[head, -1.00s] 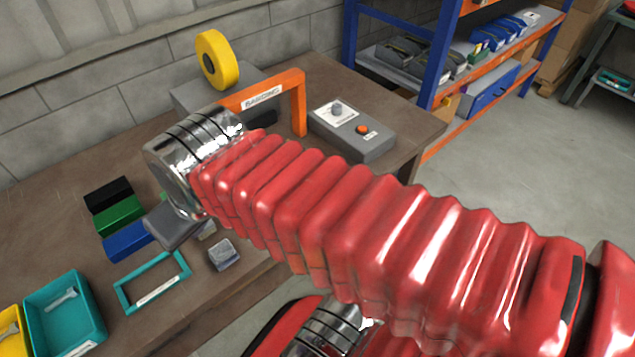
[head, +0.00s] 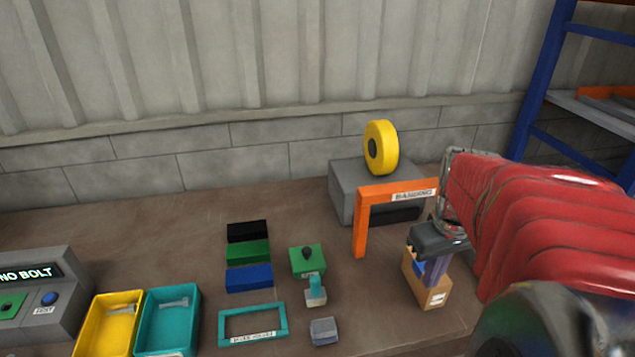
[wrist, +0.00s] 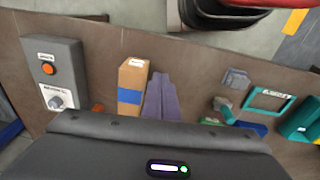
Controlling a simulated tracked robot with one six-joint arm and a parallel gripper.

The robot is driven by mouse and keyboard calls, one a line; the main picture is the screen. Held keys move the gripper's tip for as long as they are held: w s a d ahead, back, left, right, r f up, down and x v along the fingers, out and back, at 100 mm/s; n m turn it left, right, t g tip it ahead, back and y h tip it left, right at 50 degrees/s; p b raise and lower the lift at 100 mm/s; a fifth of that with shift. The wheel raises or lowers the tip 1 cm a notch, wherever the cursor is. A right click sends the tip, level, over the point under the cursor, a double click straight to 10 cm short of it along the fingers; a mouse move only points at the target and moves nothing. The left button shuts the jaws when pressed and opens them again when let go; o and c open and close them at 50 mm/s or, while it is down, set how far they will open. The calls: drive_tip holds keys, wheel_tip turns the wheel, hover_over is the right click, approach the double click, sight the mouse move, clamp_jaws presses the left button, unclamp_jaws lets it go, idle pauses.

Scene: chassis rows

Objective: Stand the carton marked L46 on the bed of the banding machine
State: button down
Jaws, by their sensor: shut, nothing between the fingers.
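A brown carton (head: 432,293) with a blue band and a small pale label stands upright on the bench, in front of the banding machine's orange arch (head: 362,225). The label is too small to read. My gripper (head: 434,282) points down right beside the carton, its purple fingers shut and empty. In the wrist view the carton (wrist: 133,80) is just left of the fingers (wrist: 160,85); I cannot tell whether they touch. The banding machine (head: 345,190) is a grey block with a yellow reel (head: 381,146) on top. My arm hides the arch's right side.
A grey control box (wrist: 54,70) with an orange button is left in the wrist view. Green, teal and grey small parts (head: 307,260) and a teal frame (head: 253,338) lie left of the carton. Yellow (head: 100,325) and teal (head: 165,320) bins stand further left.

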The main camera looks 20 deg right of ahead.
drive_tip(key=s+d+f, duration=0.2)
drive_tip(key=s+d, duration=0.2)
drive_tip(key=d, duration=0.2)
drive_tip(key=shift+f+m+g+y, duration=0.15)
drive_tip(key=shift+m+g+y, duration=0.15)
drive_tip(key=shift+g+y, duration=0.1)
wheel_tip(320, 180, down, 10)
drive_tip(key=shift+r, duration=0.25)
drive_tip(key=w, duration=0.2)
drive_tip(key=shift+w+d+f, duration=0.3)
drive_tip(key=shift+w, duration=0.1)
drive_tip(key=shift+w+d, duration=0.15)
drive_tip(key=shift+w, duration=0.45)
drive_tip(key=w+d, duration=0.1)
drive_tip(key=w, duration=0.4)
drive_tip(key=w+d, duration=0.1)
drive_tip(key=w, duration=0.4)
drive_tip(key=w+d, duration=0.1)
drive_tip(key=w, duration=0.4)
drive_tip(key=shift+w+d, duration=0.1)
drive_tip(key=shift+d, duration=0.1)
